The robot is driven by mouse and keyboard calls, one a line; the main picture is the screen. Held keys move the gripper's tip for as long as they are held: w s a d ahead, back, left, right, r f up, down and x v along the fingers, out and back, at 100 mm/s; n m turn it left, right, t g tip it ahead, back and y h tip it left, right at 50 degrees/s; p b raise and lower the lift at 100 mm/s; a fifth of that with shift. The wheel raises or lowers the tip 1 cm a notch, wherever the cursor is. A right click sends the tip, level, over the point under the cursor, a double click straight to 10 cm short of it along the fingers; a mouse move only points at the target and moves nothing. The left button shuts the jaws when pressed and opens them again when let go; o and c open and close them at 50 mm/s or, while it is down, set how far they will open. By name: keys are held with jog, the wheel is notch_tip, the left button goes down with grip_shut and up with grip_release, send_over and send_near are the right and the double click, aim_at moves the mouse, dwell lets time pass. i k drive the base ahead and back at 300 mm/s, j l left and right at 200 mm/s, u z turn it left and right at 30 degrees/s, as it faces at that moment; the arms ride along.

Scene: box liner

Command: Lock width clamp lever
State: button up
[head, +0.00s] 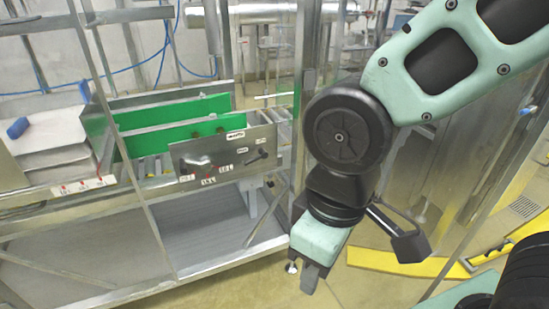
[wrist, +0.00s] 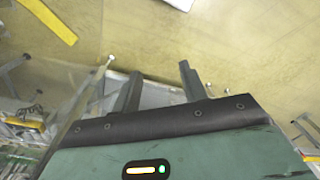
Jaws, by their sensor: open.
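A metal control panel (head: 222,152) stands on the machine left of centre in the head view. It carries a larger dark lever (head: 197,163) on its left and a smaller dark lever (head: 256,157) on its right. Their labels are too small to read, so I cannot tell which is the width clamp lever or whether it is locked. My gripper (head: 309,279) points downward, right of and lower than the panel, well apart from both levers. In the wrist view my gripper (wrist: 158,84) has its two fingers spread with nothing between them.
Green guide plates (head: 170,119) stand behind the panel. A metal frame post (head: 128,150) rises left of it, and a clear-walled metal frame (head: 305,70) stands right of it. A yellow floor rail (head: 395,262) lies at the right. Floor shows below my gripper.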

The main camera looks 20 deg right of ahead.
aim_at(263, 153)
jog(key=i+j+u, duration=0.1)
jog(key=i, duration=0.45)
jog(key=i+j+u, duration=0.1)
jog(key=i+j, duration=0.15)
jog(key=i, duration=0.35)
